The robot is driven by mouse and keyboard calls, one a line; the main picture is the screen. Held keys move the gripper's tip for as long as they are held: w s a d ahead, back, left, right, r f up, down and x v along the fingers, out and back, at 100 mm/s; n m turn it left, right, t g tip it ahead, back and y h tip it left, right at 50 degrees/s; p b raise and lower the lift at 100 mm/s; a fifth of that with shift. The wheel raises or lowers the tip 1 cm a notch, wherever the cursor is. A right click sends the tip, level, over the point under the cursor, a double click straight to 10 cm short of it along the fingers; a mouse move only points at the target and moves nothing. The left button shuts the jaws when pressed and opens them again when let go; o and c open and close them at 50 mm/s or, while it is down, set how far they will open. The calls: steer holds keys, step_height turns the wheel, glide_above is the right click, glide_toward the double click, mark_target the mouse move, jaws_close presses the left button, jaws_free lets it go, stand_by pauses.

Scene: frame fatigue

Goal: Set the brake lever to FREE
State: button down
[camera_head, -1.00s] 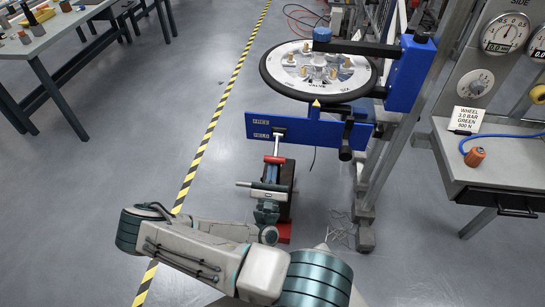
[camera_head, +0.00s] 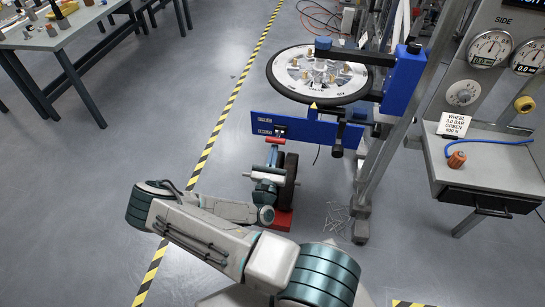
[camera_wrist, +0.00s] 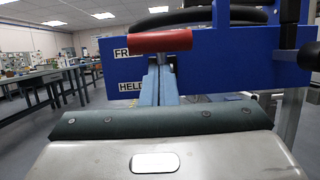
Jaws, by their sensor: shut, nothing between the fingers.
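The brake lever has a red crossbar grip (camera_head: 276,140), seen near the lower edge of the blue panel (camera_head: 325,133). In the wrist view the red grip (camera_wrist: 160,41) stands level with the FREE label (camera_wrist: 122,53), covering part of it, and above the HELD label (camera_wrist: 132,86). My gripper (camera_head: 275,155) is right below the grip. In the wrist view my gripper's (camera_wrist: 161,72) pale blue fingers are shut together, with nothing between them. Their tips are close under the red grip; whether they touch it I cannot tell. The lever's shaft is mostly hidden.
A spoked wheel (camera_head: 349,88) is mounted above the panel. A grey bench (camera_head: 490,165) with gauges and a blue hose stands right. A work table (camera_head: 60,38) is at the upper left. Open floor lies left of the striped tape (camera_head: 209,143).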

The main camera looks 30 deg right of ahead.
steer(key=s+a+f+b, duration=0.1)
steer(key=s+a+b, duration=0.2)
steer(key=s+a, duration=0.3)
steer(key=s, duration=0.3)
steer(key=shift+b, duration=0.3)
steer(key=shift+w, duration=0.1)
